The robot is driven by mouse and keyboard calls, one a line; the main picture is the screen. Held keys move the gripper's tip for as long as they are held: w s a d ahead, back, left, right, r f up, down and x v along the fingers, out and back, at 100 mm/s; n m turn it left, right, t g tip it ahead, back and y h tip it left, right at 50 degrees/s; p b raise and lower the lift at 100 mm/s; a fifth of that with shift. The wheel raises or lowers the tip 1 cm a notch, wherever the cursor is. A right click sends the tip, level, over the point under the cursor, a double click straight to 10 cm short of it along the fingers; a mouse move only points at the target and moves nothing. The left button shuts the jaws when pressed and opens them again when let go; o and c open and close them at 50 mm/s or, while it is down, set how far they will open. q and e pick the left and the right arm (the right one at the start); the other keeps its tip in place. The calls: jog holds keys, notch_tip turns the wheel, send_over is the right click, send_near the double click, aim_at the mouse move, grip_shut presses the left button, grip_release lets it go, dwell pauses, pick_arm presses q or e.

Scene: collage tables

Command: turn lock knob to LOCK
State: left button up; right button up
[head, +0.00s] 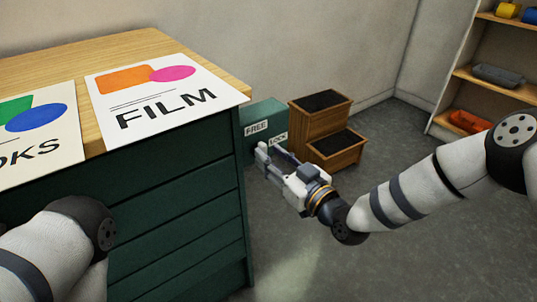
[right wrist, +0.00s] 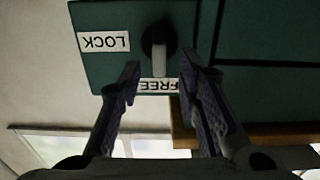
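The lock knob (right wrist: 158,50) is a dark round base with a grey bar handle, on a green panel (right wrist: 104,18). In the right wrist view, which is upside down, the bar lines up with the FREE label (right wrist: 157,86); the LOCK label (right wrist: 104,42) is off to the left. My right gripper (right wrist: 160,82) is open, with one finger on each side of the bar's near end; contact cannot be told. In the head view my right gripper (head: 262,153) is in front of the panel (head: 264,112) and hides the knob. My left gripper is out of view.
A green drawer cabinet with a wooden top (head: 110,49) carries FILM (head: 165,95) and partly visible (head: 40,135) posters. Wooden steps (head: 326,130) stand behind the right gripper. Shelves (head: 490,85) stand at the right back. Grey floor (head: 300,260) is clear in front.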

jog(key=shift+x, duration=0.95)
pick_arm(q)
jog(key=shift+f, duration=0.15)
pick_arm(e)
grip_shut()
